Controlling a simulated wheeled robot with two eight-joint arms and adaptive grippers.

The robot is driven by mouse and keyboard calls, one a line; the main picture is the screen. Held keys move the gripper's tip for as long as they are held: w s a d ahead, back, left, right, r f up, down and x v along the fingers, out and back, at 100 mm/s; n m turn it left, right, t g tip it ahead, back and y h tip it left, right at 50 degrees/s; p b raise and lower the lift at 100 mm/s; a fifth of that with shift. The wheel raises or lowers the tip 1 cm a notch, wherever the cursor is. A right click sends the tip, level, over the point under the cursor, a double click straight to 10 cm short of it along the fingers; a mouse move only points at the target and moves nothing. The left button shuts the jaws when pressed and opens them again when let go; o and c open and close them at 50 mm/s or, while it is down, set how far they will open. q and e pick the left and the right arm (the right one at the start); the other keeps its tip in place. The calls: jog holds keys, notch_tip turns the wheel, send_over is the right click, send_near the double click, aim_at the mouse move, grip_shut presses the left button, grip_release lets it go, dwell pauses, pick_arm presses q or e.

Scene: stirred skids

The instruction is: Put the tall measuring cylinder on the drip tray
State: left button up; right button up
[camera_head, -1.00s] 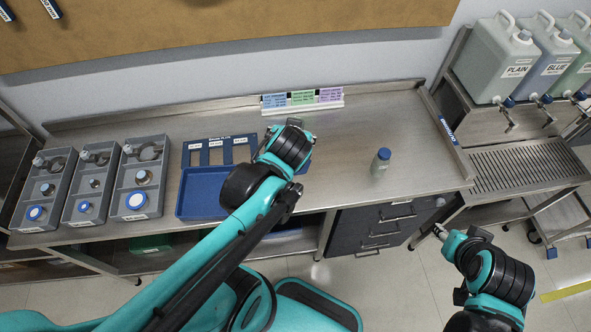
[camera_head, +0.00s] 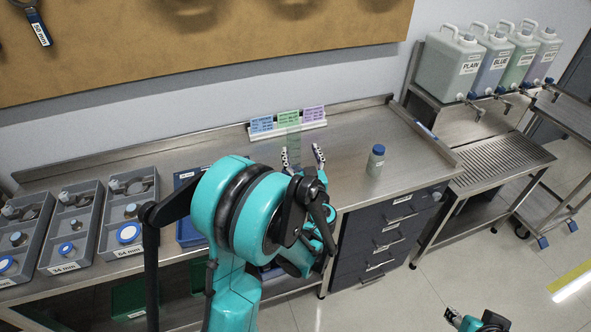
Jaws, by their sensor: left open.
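A clear, faintly green upright shape, which looks like the tall measuring cylinder (camera_head: 293,143), stands on the bench in front of the coloured cards. Its lower part is hidden by my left gripper. My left gripper (camera_head: 303,158) is open, its fingertips pointing toward the back of the bench; the cylinder shows close to its left finger. I cannot tell whether they touch. The drip tray (camera_head: 512,163) is the slatted metal grille at the right, below the large containers. My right gripper (camera_head: 453,316) is at the bottom edge, far from both; its jaws are too small to read.
A small blue-capped bottle (camera_head: 375,161) stands on the bench right of my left gripper. Grey trays (camera_head: 128,200) with bottles stand at the left. A blue tray (camera_head: 188,232) is mostly behind my arm. Large containers (camera_head: 448,66) stand above the grille, taps facing forward.

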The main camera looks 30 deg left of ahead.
aim_at(295, 143)
pick_arm(q)
jog(key=x, duration=0.2)
jog(key=b+x, duration=0.1)
jog(key=x, duration=0.2)
jog(key=shift+a+r+b, duration=0.25)
jog(key=shift+a+b, duration=0.1)
jog(key=shift+a, duration=0.3)
jog(key=shift+w+a, duration=0.15)
jog(key=shift+w, duration=0.15)
jog(key=shift+r, duration=0.1)
jog(key=shift+c, duration=1)
grip_shut()
